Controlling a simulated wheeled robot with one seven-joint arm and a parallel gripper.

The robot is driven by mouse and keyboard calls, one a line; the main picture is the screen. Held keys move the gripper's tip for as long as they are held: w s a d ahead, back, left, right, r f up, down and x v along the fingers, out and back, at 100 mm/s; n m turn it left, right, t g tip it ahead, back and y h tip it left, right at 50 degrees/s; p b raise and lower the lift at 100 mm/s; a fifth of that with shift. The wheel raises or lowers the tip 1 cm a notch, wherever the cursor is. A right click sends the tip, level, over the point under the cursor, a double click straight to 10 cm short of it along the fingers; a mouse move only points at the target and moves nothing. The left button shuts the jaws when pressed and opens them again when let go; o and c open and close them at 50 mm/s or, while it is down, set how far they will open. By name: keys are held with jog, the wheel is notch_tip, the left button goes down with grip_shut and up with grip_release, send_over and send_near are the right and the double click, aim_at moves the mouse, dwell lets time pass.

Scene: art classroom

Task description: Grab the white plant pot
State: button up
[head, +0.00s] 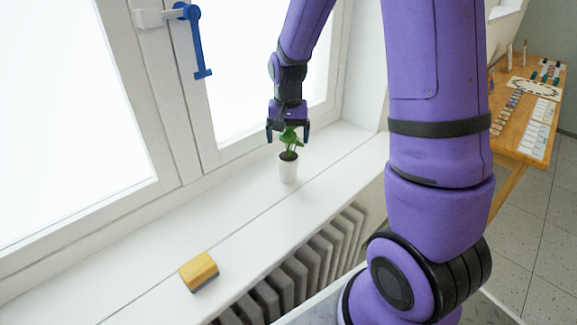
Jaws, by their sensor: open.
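A small white plant pot (288,171) stands upright on the white windowsill, with dark soil and a green leafy plant (291,141) in it. My gripper (288,139) points down at the plant, with its two dark fingers spread apart. The fingertips appear level with the leaves and above the pot's rim. The gripper holds nothing. I cannot tell from this single view whether the fingers stand around the leaves or a little behind them.
A yellow block with a dark underside (199,272) lies on the windowsill (150,262) at lower left. A window with a blue handle (194,40) rises behind the sill. A radiator (310,262) is below its front edge. A wooden table (520,125) with art supplies stands at right.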

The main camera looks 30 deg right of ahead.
aim_at(289, 148)
notch_tip(289, 148, down, 4)
jog(key=shift+s, duration=0.15)
jog(key=shift+c, duration=0.5)
jog(key=c, duration=1.4)
